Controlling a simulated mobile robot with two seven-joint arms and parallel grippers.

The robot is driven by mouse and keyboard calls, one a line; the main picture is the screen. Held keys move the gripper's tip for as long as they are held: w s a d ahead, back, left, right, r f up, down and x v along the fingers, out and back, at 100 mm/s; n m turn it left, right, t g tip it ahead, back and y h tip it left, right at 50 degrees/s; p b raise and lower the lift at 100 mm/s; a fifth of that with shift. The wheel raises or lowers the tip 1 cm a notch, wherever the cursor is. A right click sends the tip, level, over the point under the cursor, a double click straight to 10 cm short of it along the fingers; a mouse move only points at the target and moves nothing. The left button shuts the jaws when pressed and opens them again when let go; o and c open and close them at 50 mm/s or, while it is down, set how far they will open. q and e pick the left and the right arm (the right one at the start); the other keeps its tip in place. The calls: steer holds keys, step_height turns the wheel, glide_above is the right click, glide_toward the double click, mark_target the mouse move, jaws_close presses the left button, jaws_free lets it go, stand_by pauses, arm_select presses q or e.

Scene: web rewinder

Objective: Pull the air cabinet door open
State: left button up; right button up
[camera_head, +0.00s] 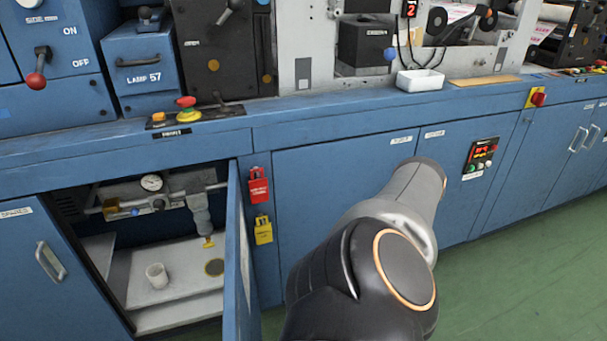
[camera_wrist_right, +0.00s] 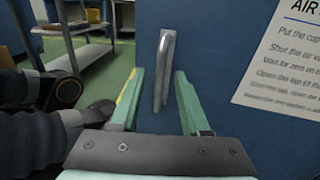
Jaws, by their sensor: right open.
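The air cabinet door (camera_head: 236,262) stands swung out from the cabinet front, seen nearly edge-on in the head view. In the right wrist view, the blue door face (camera_wrist_right: 215,45) carries a metal bar handle (camera_wrist_right: 166,65) and a white instruction sheet (camera_wrist_right: 282,58). My right gripper (camera_wrist_right: 159,76) is open, with its two green fingers on either side of the handle and visible gaps to it. The head view shows my right arm but not its fingers. The open cabinet (camera_head: 175,245) shows its inside. My left gripper is not in view.
Inside the cabinet are a pressure gauge (camera_head: 151,183), piping and a white cup (camera_head: 157,276) on a shelf. Green floor (camera_head: 530,260) is clear at right.

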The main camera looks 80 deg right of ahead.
steer(key=v, duration=0.9)
steer(key=shift+s+p, duration=0.2)
steer(key=shift+p, duration=0.25)
steer(key=shift+d, duration=0.1)
